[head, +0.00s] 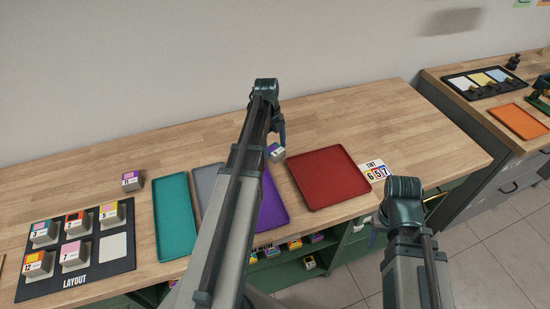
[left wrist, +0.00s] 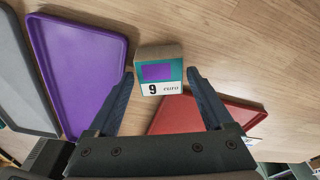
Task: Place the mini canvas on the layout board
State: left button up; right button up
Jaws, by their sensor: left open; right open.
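A mini canvas (head: 276,153), a small block with a purple and teal face marked 9, rests on the wooden table behind the purple tray. In the left wrist view the canvas (left wrist: 160,72) lies between the fingertips, with a gap on both sides. My left gripper (head: 279,138) is open over it, partly hidden by its own arm. The dark layout board (head: 72,283) is at the front left. It bears several numbered blocks and one bare pale square (head: 113,248) at its right. My right gripper (head: 376,236) is open beyond the table's front edge, partly hidden.
Teal (head: 173,216), grey (head: 206,180) and purple (head: 271,206) trays lie between the board and the red tray (head: 328,178). Another block, marked 11 (head: 131,180), stands behind the board. The table's back is clear.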

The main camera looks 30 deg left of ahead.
pick_arm(q)
jog(key=shift+d+f+b, duration=0.15)
jog(key=shift+f+b, duration=0.3)
jog(key=shift+f, duration=0.5)
pick_arm(e)
jog(key=shift+f, duration=0.9)
pick_arm(q)
jog(key=shift+r, duration=0.1)
jog(key=shift+c, duration=0.3)
jog(key=c, duration=1.2)
pick_arm(e)
jog(key=shift+r, duration=0.1)
pick_arm(q)
jog(key=shift+r, duration=0.15)
pick_arm(e)
jog(key=shift+r, duration=0.1)
